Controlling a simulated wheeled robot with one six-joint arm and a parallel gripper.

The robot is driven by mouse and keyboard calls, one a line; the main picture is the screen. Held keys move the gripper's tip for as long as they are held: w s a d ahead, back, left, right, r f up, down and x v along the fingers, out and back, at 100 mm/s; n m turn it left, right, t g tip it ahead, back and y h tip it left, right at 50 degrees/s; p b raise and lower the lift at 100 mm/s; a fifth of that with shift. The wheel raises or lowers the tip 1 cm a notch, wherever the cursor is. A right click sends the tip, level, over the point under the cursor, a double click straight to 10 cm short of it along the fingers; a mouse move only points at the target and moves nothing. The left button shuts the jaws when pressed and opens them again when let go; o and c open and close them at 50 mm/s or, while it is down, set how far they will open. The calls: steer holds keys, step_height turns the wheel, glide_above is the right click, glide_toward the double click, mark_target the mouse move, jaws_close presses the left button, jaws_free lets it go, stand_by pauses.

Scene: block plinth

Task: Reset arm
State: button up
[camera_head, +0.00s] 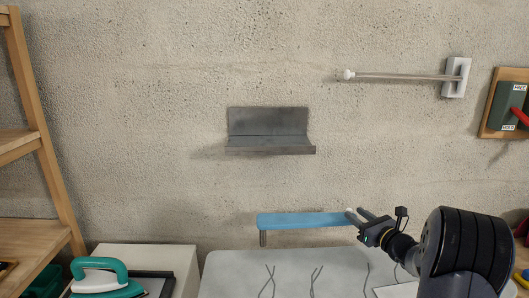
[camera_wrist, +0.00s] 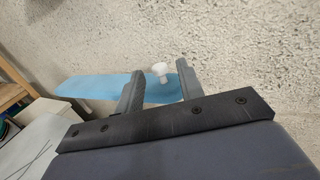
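My gripper (camera_head: 358,214) is in the lower right of the head view, at the right end of a long blue board (camera_head: 305,220). In the wrist view its two dark fingers (camera_wrist: 160,78) stand apart, so it is open. A small white knob (camera_wrist: 161,70) shows between the fingers in that view, with visible gaps on both sides. The blue board (camera_wrist: 95,87) lies behind the fingers there. Whether the knob is fixed to the board or to something else I cannot tell. My arm covers part of the lower right of the head view.
A grey metal ledge (camera_head: 268,145) and a rod with a white end (camera_head: 400,76) are on the concrete wall. A red-handled switch panel (camera_head: 507,104) is at right. Wooden shelves (camera_head: 40,150) and a green iron (camera_head: 100,278) are at left. A pale surface (camera_head: 235,272) lies below.

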mark_target(351, 211)
steer(key=x, duration=0.4)
steer(key=shift+a, duration=0.1)
steer(key=shift+s+m+h, duration=0.4)
steer(key=shift+s+h, duration=0.2)
steer(key=shift+s, duration=0.15)
